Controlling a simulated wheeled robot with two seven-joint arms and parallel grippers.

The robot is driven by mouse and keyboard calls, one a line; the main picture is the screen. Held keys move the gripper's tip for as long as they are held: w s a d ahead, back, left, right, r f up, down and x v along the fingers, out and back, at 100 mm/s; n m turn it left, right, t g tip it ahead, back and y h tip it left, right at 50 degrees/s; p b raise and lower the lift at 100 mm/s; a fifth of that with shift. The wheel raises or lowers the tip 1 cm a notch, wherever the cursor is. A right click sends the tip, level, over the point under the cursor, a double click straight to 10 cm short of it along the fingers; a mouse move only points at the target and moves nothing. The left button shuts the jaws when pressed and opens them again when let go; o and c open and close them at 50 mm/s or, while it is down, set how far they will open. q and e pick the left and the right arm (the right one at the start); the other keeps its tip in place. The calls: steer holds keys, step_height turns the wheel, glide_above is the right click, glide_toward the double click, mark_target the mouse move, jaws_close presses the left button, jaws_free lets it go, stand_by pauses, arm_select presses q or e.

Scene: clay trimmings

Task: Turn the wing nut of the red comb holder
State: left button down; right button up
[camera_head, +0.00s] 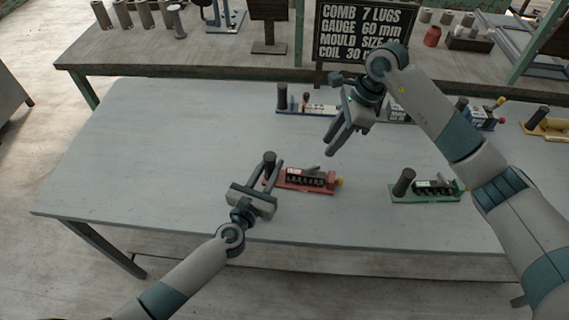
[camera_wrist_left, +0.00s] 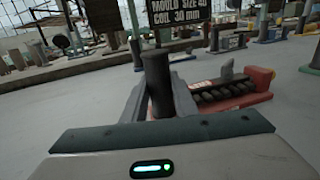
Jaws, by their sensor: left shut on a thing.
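The red comb holder (camera_head: 326,189) stands on the grey table, with a dark row of teeth, a small white label and a dark upright post (camera_head: 269,163) at its left end. My left gripper (camera_head: 272,168) is shut on the dark post, which also shows between the fingers in the left wrist view (camera_wrist_left: 158,82). The red holder (camera_wrist_left: 262,76) lies to the right there. My right gripper (camera_head: 329,147) is open and empty above the table, behind and above the red holder.
A green comb holder (camera_head: 427,198) stands to the right. A blue holder (camera_head: 305,108) stands behind, with another blue (camera_head: 482,122) and a yellow one (camera_head: 551,128) at far right. A dark sign (camera_head: 366,34) stands at the back. The table's left side is clear.

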mark_target(317, 165)
steer(key=shift+w+a+r+n+h, duration=0.1)
steer(key=shift+a+r+n+h, duration=0.65)
steer(key=shift+n+h, duration=0.4)
steer(key=shift+a+r+n+h, duration=0.75)
steer(key=shift+n+h, duration=0.1)
steer(key=shift+n, duration=0.6)
steer(key=shift+f, duration=0.15)
steer(key=shift+f, duration=5.95)
jaws_close()
